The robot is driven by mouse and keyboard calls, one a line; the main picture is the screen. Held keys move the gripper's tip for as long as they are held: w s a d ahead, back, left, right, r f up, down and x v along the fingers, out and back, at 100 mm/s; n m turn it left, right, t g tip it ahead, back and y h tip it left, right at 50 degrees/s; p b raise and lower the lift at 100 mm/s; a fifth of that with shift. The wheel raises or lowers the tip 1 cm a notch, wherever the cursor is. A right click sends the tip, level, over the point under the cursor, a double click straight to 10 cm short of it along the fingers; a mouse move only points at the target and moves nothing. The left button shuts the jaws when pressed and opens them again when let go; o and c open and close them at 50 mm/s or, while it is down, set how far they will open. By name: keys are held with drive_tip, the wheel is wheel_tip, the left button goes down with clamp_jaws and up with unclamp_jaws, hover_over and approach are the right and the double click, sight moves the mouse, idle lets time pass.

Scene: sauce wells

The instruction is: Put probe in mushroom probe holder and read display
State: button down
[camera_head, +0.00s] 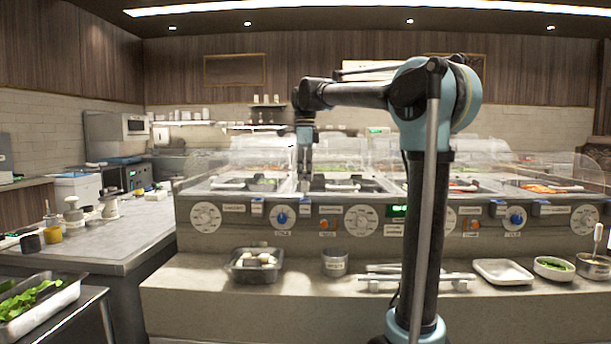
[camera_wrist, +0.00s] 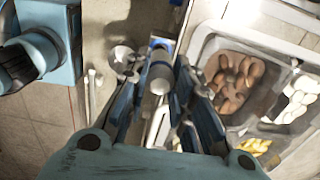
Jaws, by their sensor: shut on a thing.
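My gripper (camera_head: 305,180) reaches down from above to the wells at the left-middle of the counter. In the wrist view my gripper (camera_wrist: 156,102) is shut on a pale grey cylinder, which looks like the probe (camera_wrist: 160,74). The probe's lower end is hidden. A small round metal piece (camera_wrist: 122,58) is beside the left finger; I cannot tell whether it is the probe holder. A tray (camera_wrist: 205,48) of brown pieces, perhaps mushrooms, lies right of the gripper. A small green-lit display (camera_head: 398,210) is on the counter front, its reading too small to make out.
Clear guards (camera_head: 255,160) stand over the wells. The front shelf holds a metal pan of pale pieces (camera_head: 255,264), a metal cup (camera_head: 335,262), a white tray (camera_head: 502,271) and a bowl of greens (camera_head: 554,267). A side table (camera_head: 120,240) stands at left.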

drive_tip(key=shift+f, duration=1.3)
drive_tip(key=shift+r, duration=0.15)
idle(2.9)
drive_tip(key=shift+r, duration=3.6)
